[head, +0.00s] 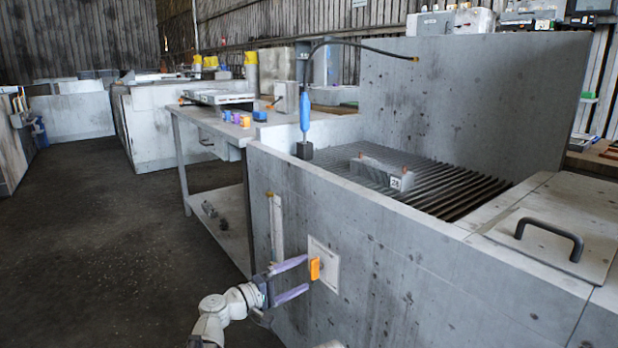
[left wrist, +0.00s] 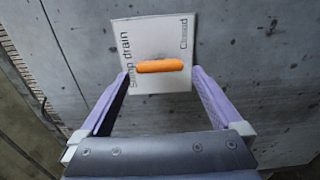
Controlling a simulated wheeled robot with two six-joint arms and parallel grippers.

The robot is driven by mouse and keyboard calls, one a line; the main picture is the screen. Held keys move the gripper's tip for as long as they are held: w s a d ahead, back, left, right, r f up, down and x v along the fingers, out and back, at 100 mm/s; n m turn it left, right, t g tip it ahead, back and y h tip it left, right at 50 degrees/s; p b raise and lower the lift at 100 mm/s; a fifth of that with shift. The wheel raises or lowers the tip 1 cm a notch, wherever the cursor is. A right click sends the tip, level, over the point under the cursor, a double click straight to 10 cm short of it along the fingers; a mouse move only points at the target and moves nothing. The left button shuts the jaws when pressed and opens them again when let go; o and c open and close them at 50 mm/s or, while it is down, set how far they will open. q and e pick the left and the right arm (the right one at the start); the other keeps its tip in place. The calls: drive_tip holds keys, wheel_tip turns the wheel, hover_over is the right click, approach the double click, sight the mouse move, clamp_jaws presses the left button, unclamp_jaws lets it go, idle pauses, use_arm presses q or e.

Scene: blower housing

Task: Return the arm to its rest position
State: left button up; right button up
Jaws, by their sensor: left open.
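My left gripper (head: 300,278) is open in front of the side wall of the grey tank, with its two purple fingers apart. It also shows in the left wrist view (left wrist: 160,85). An orange handle (head: 315,268) sits on a white plate (head: 325,258) on that wall, just off the fingertips in the head view. In the left wrist view the handle (left wrist: 160,66) lies crosswise between the fingertips. The plate (left wrist: 150,35) reads "Sump drain" and "Closed". I cannot tell whether a finger touches the handle. My right gripper is not in view.
The grey tank (head: 400,270) fills the right side, with a slatted grate (head: 440,195), a grey block (head: 383,174) on it and a lid with a black handle (head: 550,237). A blue nozzle (head: 305,112) stands at its corner. A workbench (head: 190,118) stands behind. The floor at left is clear.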

sight(311, 270)
use_arm(q)
drive_tip(key=d+m, duration=0.1)
drive_tip(key=m, duration=0.3)
drive_tip(key=w+m, duration=0.1)
drive_tip(key=m, duration=0.4)
drive_tip(key=d+m, duration=0.1)
drive_tip(key=m, duration=0.3)
drive_tip(key=shift+w+d+m, duration=0.3)
drive_tip(key=shift+w, duration=0.1)
drive_tip(key=m, duration=0.4)
drive_tip(key=shift+m, duration=0.3)
drive_tip(key=shift+s, duration=0.15)
